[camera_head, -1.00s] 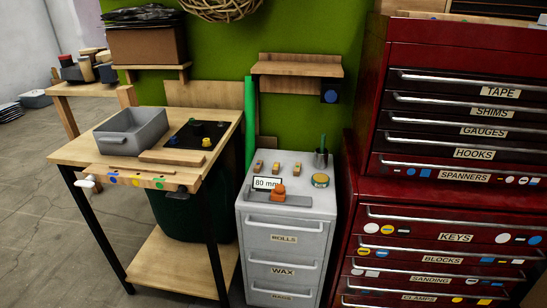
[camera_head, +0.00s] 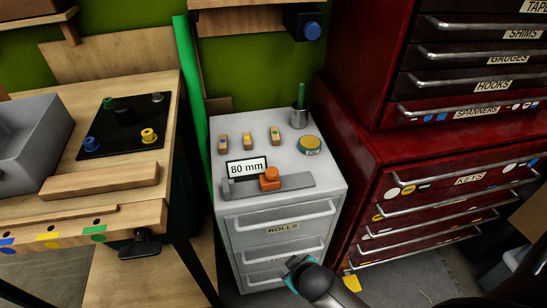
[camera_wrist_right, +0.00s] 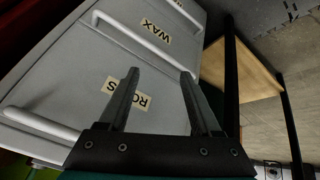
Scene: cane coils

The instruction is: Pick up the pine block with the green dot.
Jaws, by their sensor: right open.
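Three small pine blocks stand in a row on top of the grey drawer cabinet (camera_head: 318,173). The right one, the pine block with the green dot (camera_head: 275,135), carries a small green mark. The middle block (camera_head: 248,141) and the left block (camera_head: 223,143) have marks of other colours, too small to be sure of. My right gripper (camera_head: 297,262) is low in front of the cabinet's drawers, below and apart from the blocks. In the right wrist view its two fingers (camera_wrist_right: 159,78) are spread and empty, facing the drawer fronts. My left gripper is out of view.
An "80 mm" card (camera_head: 247,167), a grey bar with an orange slider (camera_head: 269,179), a round tin (camera_head: 309,145) and a green-topped cup (camera_head: 299,115) share the cabinet top. A wooden shelf (camera_head: 251,20) overhangs behind. A red tool chest (camera_head: 360,150) stands close on the right.

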